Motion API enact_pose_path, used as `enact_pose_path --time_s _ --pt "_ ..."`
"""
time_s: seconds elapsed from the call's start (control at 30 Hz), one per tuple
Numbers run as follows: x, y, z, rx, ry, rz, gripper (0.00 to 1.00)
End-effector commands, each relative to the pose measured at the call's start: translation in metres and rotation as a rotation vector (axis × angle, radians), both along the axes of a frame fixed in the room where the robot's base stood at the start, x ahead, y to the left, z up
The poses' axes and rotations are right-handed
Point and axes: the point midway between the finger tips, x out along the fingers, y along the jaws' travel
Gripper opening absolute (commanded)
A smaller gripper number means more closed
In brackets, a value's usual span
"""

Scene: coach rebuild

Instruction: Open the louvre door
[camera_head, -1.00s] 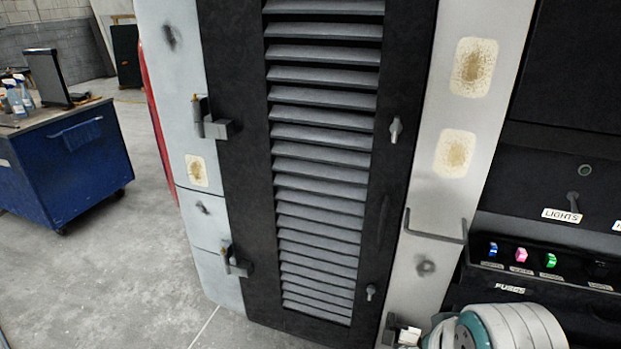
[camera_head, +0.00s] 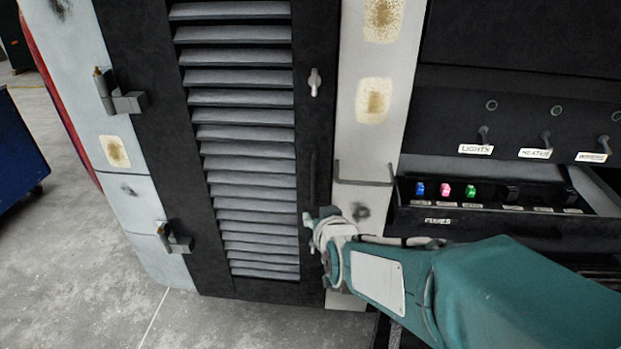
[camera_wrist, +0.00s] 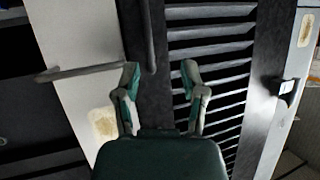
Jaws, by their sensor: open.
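The louvre door (camera_head: 245,160) is shut, with a black frame and grey slats; it also shows in the wrist view (camera_wrist: 215,52). Its dark upright handle (camera_head: 312,178) is on the right side of the frame; in the wrist view the handle (camera_wrist: 148,38) ends between my fingertips. A grey latch (camera_head: 314,82) sits upright above the handle. The lower latch is hidden behind my gripper. My gripper (camera_head: 312,219) is near the handle's lower end. In the wrist view my gripper (camera_wrist: 160,78) is open and empty, fingers on either side of the handle's line. I cannot tell whether it touches.
Two hinges (camera_head: 122,100) (camera_head: 175,240) are on the door's left. A grey bracket (camera_head: 362,182) juts from the white post right of the door. A switch panel with a fuse tray (camera_head: 480,205) is at the right. Concrete floor (camera_head: 60,270) is clear at lower left.

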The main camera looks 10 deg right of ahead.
Motion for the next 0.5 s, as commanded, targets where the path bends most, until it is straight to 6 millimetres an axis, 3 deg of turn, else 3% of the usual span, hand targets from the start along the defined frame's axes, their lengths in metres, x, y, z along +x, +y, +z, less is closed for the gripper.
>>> enact_pose_path --time_s 0.2,0.5 --pt "0.025 -0.001 -0.014 -0.015 -0.139 -0.037 0.54" --pt "0.042 -0.006 -0.028 -0.058 -0.335 -0.095 0.54"
